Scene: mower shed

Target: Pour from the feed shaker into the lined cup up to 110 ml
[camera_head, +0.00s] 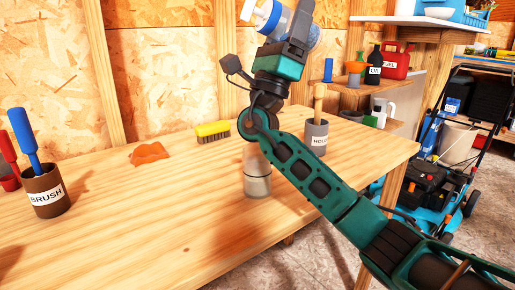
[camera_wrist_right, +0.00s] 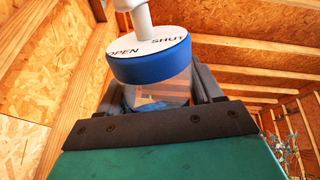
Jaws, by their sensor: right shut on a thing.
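My right gripper (camera_head: 298,28) is shut on the feed shaker (camera_head: 270,17), raised high above the table at the top of the head view. The shaker is clear with a blue collar and white spout, and lies tilted with its spout toward the left. In the right wrist view the shaker's blue cap (camera_wrist_right: 150,62) reads OPEN and SHUT, and its clear body sits between the jaws. The lined cup (camera_head: 257,186) stands upright on the table below; my right arm hides part of it. Its lines and level cannot be read. My left gripper is not in view.
A brush holder (camera_head: 46,192) stands at the left. An orange cloth (camera_head: 149,153) and a yellow brush (camera_head: 213,132) lie at the back. A grey holder (camera_head: 315,137) stands right of the cup. The table's front left is clear.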

